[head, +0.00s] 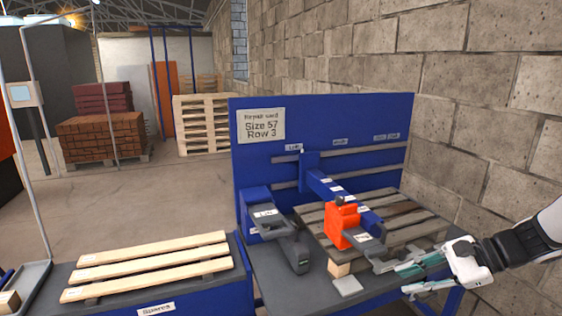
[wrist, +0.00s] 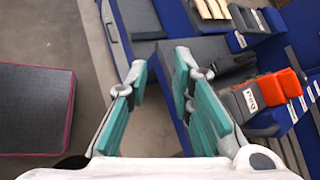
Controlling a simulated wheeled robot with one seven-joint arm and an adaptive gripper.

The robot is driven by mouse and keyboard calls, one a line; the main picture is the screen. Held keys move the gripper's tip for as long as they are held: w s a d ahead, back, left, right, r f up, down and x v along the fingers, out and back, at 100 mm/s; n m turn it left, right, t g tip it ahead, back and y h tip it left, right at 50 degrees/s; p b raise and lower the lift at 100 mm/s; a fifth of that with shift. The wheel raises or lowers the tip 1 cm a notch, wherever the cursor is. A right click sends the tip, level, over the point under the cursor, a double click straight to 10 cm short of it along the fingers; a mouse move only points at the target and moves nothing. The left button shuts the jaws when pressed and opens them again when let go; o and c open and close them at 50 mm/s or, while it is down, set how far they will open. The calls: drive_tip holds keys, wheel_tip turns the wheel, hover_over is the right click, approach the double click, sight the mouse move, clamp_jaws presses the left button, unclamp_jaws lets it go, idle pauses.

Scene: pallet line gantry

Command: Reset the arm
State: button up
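My gripper (head: 402,280) is at the lower right in the head view, over the front right part of the repair bench and pointing left. In the wrist view my gripper (wrist: 161,66) has its teal-padded fingers spread apart with nothing between them.
A blue back panel (head: 350,125) with a card stands behind the bench. A dark grey tool (head: 295,248) sits in a blue holder on the left. Pale spare boards (head: 150,265) lie further left. A brick wall (head: 470,130) rises at the right. Open floor (head: 185,195) lies behind left.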

drive_tip(key=s+a+r+n+t+h, duration=0.1)
drive_tip(key=s+a+r+n+h, duration=0.3)
drive_tip(key=s+r+n, duration=0.3)
drive_tip(key=s+a+r+n+t+h, duration=0.1)
drive_tip(key=s+a+r+n+h, duration=0.3)
drive_tip(key=s, duration=0.8)
wheel_tip(320, 180, up, 5)
drive_tip(key=n+h, duration=0.2)
drive_tip(key=n, duration=0.3)
drive_tip(key=shift+a+f, duration=0.2)
drive_tip(key=shift+a, duration=0.2)
